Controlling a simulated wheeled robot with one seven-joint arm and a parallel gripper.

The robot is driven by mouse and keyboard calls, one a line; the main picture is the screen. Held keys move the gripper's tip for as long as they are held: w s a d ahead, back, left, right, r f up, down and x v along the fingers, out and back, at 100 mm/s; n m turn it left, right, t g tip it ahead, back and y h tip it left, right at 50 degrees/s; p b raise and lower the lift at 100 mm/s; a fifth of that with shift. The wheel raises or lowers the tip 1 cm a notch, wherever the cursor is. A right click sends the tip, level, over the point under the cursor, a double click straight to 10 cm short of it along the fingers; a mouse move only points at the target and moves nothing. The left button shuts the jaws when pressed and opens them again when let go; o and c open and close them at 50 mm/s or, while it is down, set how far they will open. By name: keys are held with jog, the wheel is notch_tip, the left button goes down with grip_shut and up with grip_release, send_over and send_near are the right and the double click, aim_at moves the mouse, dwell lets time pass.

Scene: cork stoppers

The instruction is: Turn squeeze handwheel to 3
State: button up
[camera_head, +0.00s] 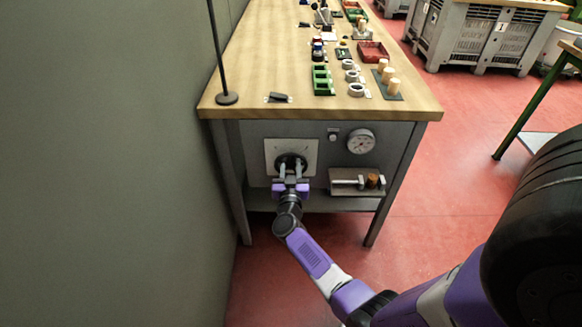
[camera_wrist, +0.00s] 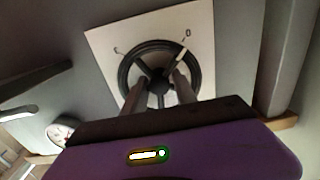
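The squeeze handwheel (camera_head: 290,160) is a dark spoked wheel on a pale square plate (camera_head: 271,150) at the front of the bench. In the wrist view the handwheel (camera_wrist: 123,72) has a white mark on its upper right rim, close to a 0 on the plate (camera_wrist: 203,50). Another, unreadable mark shows at the plate's upper left. My gripper (camera_head: 291,170) is at the wheel, its fingers apart on either side of the hub. The gripper (camera_wrist: 161,84) hides the lower part of the wheel; I cannot tell whether the fingers touch it.
A round gauge (camera_head: 361,141) is right of the plate, above a small shelf (camera_head: 345,190) holding a metal part and a cork (camera_head: 372,181). The bench top (camera_head: 250,70) carries green and red trays, rings and corks. A thin dark post stands at its left, near the wall.

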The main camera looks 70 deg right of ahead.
jog(key=shift+c, duration=0.2)
grip_shut()
